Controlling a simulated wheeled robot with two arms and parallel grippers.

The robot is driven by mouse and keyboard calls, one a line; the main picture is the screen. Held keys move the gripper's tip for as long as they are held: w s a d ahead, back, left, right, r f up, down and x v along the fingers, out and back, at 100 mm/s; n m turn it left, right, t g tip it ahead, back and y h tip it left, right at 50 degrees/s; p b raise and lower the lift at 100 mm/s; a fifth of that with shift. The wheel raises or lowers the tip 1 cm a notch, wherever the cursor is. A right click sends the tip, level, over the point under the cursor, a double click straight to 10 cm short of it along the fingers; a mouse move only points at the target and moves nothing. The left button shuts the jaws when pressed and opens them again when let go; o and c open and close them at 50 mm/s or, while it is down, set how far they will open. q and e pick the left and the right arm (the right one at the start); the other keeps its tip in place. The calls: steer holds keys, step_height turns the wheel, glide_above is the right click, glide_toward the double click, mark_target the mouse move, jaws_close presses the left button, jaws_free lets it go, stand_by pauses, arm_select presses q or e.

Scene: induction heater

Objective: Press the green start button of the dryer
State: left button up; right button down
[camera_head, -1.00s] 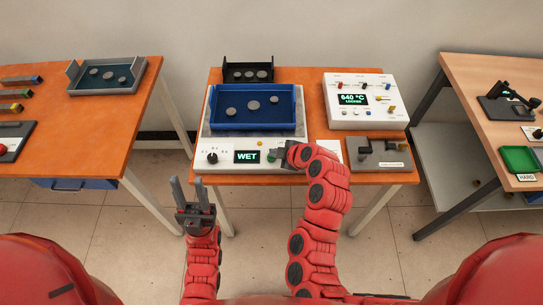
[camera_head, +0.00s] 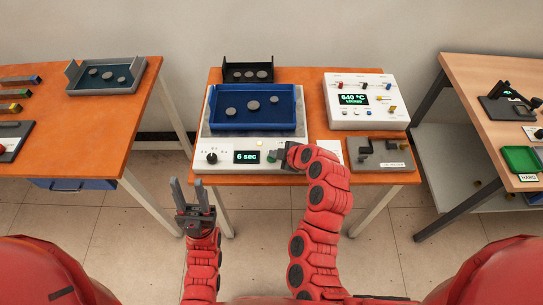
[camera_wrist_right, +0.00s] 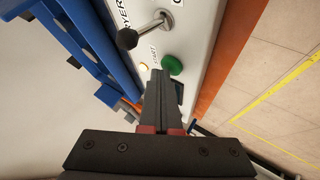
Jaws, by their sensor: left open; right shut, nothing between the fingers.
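The dryer (camera_head: 222,143) is a white panel with a knob and a display (camera_head: 246,157) that reads "6 sec". A blue tray (camera_head: 284,121) with several grey discs sits on it. The green start button (camera_wrist_right: 173,65) shows in the right wrist view beside the word START, and its edge peeks out in the head view (camera_head: 272,158). My right gripper (camera_head: 283,151) is shut and empty, and its fingertips (camera_wrist_right: 160,73) are right beside the button. I cannot tell whether they touch it. My left gripper (camera_head: 192,184) is open and empty, in front of the table.
A white control box (camera_head: 366,116) reading "640 °C LOCKED" stands right of the dryer, with a grey fixture (camera_head: 380,153) in front of it. A black tray (camera_head: 248,71) stands behind. Side tables stand at left (camera_head: 140,105) and right (camera_head: 455,66).

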steer(key=shift+r, duration=0.85)
step_height(320, 180, up, 5)
steer(key=shift+p, duration=0.6)
stand_by(0.5)
